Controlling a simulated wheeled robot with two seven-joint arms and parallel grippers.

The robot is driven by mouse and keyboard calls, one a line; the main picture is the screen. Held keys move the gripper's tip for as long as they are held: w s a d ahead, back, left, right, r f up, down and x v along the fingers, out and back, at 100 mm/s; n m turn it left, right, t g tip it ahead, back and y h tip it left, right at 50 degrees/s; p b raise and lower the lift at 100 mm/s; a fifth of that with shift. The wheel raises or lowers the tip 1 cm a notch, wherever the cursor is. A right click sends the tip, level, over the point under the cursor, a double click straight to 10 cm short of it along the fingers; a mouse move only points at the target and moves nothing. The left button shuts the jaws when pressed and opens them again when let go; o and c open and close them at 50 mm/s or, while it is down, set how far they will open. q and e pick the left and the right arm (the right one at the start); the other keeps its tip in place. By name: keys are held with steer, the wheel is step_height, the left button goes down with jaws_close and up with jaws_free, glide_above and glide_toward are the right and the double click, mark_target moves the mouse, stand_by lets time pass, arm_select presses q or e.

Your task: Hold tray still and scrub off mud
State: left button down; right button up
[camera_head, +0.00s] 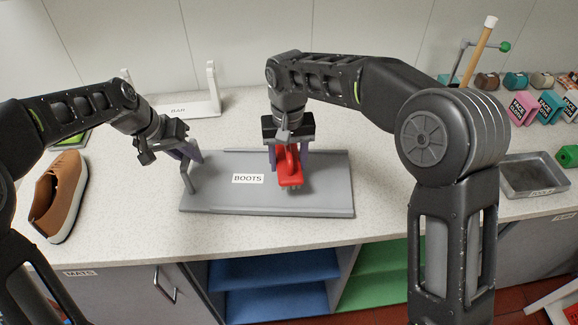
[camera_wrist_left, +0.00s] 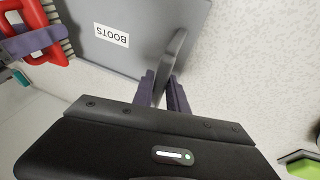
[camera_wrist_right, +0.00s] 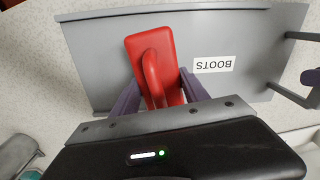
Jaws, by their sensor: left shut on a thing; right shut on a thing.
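The grey tray (camera_head: 222,197) with a BOOTS label lies flat on the counter in the head view; it also shows in the left wrist view (camera_wrist_left: 150,45) and the right wrist view (camera_wrist_right: 100,45). My left gripper (camera_head: 190,158) is shut on the tray's upright handle (camera_wrist_left: 172,58) at its left end. My right gripper (camera_head: 287,150) is shut on the handle of a red scrub brush (camera_head: 290,178). The brush is over the middle of the tray, right of the label, and fills much of the right wrist view (camera_wrist_right: 150,50). I see no clear mud on the tray's visible surface.
A brown shoe (camera_head: 60,195) stands on the counter at the left. A shallow metal pan (camera_head: 535,177) lies at the right. Several coloured boxes (camera_head: 550,106) line the back right. The counter's front edge runs just before the tray.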

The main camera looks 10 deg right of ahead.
mark_target(288, 147)
steer(key=shift+r, duration=1.85)
arm_select(q)
steer(key=c, duration=1.2)
jaws_free()
steer(key=shift+c, duration=0.2)
steer(key=shift+a+r, duration=0.1)
steer(key=v, duration=1.1)
steer(key=shift+s+r, duration=0.2)
steer(key=shift+r, duration=0.15)
steer(key=shift+a, duration=0.1)
